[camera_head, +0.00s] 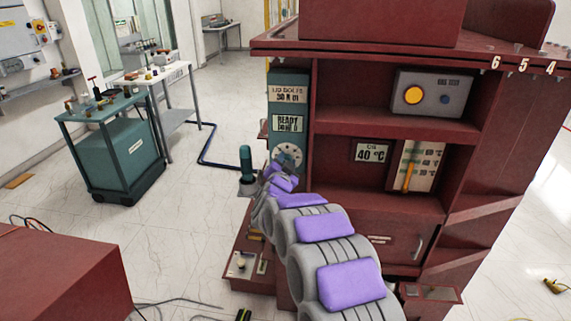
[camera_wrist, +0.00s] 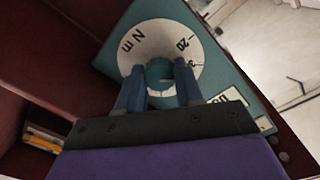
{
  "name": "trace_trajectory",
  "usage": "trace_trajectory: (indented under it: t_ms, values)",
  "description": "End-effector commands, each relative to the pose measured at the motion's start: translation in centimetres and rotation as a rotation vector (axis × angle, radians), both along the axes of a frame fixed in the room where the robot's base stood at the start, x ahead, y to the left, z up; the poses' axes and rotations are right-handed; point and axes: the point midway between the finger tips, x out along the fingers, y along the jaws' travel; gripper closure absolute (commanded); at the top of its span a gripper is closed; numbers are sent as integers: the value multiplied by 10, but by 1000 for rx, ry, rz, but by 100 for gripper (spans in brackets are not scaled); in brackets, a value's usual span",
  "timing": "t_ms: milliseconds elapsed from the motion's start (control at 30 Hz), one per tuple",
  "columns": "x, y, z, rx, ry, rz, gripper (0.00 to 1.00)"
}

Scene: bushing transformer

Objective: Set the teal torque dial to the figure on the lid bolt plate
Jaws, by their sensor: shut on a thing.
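The torque dial has a white round face (camera_wrist: 124,58) on a teal panel (camera_wrist: 211,60). In the wrist view its face shows "N m", "20" and part of a figure starting with 3. My gripper (camera_wrist: 159,78) has its two blue fingers shut on the teal dial knob (camera_wrist: 159,66). The fingers cover the lower part of the face, and I cannot make out where the knob points. In the head view the dial (camera_head: 289,152) sits low on the teal panel, partly behind my arm. The lid bolt plate (camera_head: 289,93) above it reads "LID BOLTS 30 N m".
A "READY" plate (camera_head: 288,125) with blurred small text sits between lid bolt plate and dial. The dark red cabinet (camera_head: 480,130) rises to the right. A teal cylinder (camera_head: 246,160) stands left of the dial.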

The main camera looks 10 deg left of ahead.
Motion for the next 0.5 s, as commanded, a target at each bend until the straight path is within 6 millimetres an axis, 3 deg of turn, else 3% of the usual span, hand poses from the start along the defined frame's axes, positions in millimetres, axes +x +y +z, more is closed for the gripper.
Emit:
trace_trajectory:
  t_ms: [233, 267, 500]
  values:
    - [-1, 1, -3, -2, 6, 2, 95]
    - [-1, 1, -3, -2, 6, 2, 64]
    - [-1, 0, -1, -1, 3, 1, 40]
